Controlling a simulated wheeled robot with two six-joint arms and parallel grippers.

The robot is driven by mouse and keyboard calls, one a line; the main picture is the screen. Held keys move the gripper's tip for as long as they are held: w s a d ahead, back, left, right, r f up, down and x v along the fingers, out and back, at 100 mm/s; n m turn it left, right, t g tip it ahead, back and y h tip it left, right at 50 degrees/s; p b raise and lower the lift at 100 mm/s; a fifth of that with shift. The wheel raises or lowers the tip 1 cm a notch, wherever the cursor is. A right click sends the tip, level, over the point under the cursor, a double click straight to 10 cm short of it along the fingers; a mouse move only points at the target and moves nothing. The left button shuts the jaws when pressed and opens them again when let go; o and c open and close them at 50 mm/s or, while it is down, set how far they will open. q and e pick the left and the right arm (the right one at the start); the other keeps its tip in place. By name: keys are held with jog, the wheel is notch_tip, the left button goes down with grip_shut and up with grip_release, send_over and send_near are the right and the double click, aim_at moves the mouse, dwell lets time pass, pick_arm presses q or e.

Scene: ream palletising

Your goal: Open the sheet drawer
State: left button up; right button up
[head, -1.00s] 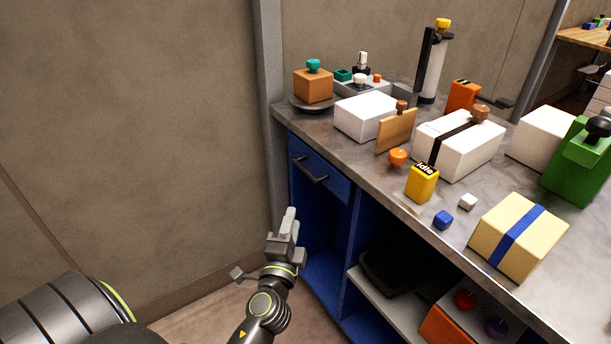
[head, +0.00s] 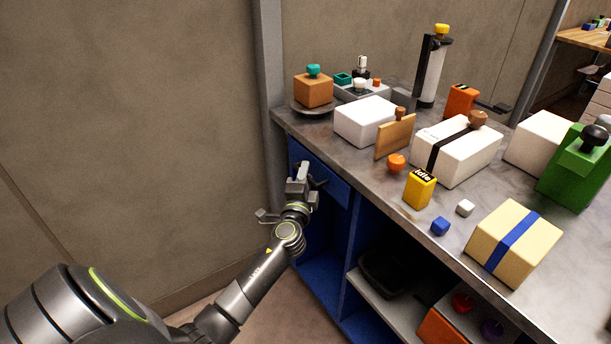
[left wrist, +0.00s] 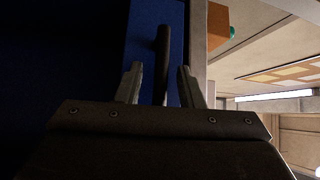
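The sheet drawer (head: 336,187) is the blue front under the counter's left end, and it looks closed. Its dark bar handle is mostly hidden behind my left gripper (head: 299,172) in the head view. In the left wrist view the drawer front (left wrist: 140,45) shows blue, with the handle (left wrist: 161,62) standing out from it. My left gripper (left wrist: 160,85) is open there, one finger on each side of the handle's near end, with gaps visible on both sides. My right gripper is not in view.
The grey counter (head: 370,175) carries white packs (head: 365,120), a yellow "idle" block (head: 419,188), a cream pack with a blue band (head: 541,240) and other items. Open shelves lie below. A grey post (head: 270,80) and bare wall stand left of the drawer.

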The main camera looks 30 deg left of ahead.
pick_arm(q)
jog(key=shift+w, duration=0.1)
jog(key=shift+c, duration=0.4)
grip_shut()
